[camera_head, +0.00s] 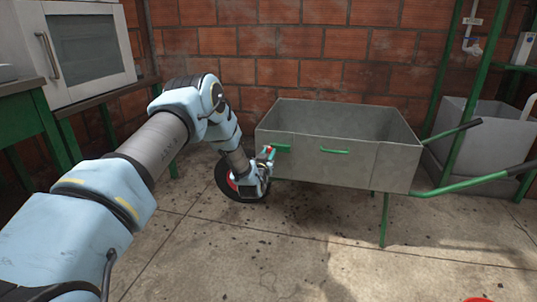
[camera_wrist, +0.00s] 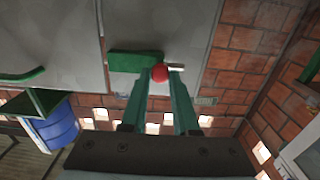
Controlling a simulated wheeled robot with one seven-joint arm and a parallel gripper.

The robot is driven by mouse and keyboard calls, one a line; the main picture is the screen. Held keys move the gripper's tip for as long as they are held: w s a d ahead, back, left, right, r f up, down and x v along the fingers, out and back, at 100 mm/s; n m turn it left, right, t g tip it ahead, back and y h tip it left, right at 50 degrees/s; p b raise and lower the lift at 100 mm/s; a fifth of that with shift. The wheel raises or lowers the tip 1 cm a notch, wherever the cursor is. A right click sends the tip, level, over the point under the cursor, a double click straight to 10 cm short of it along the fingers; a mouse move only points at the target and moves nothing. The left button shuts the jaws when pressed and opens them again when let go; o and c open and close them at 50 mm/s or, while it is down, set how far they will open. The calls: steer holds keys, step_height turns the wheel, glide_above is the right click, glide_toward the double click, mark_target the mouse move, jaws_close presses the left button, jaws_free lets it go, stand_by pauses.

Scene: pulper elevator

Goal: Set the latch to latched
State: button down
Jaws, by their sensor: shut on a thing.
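A grey metal wheelbarrow (camera_head: 340,150) stands in front of the brick wall, with green fittings on its near side. The latch at its left end has a green part (camera_head: 283,148), which also shows as a green block (camera_wrist: 130,61) in the wrist view. A red ball knob (camera_wrist: 160,73) and a short pale pin (camera_wrist: 176,67) sit beside that block. My gripper (camera_head: 269,155) is at the left end of the barrow's side. In the wrist view its two fingers (camera_wrist: 161,78) close around the red knob. The fingers and wrist partly hide the latch in the head view.
A second green handle (camera_head: 335,151) is on the same side of the barrow. Its wheel (camera_head: 232,184) is just behind my wrist. A white cabinet (camera_head: 88,48) stands on a green frame at left.

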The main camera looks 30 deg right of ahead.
stand_by(0.8)
steer(key=s+d, duration=0.3)
steer(key=shift+s+d, duration=0.2)
steer(key=shift+d, duration=0.1)
steer(key=c, duration=0.7)
jaws_free()
steer(key=shift+o, duration=0.2)
steer(key=p+v, duration=0.1)
steer(key=v, duration=0.9)
steer(key=shift+s+a, duration=0.25)
steer(key=shift+s, duration=0.1)
steer(key=shift+w, duration=0.1)
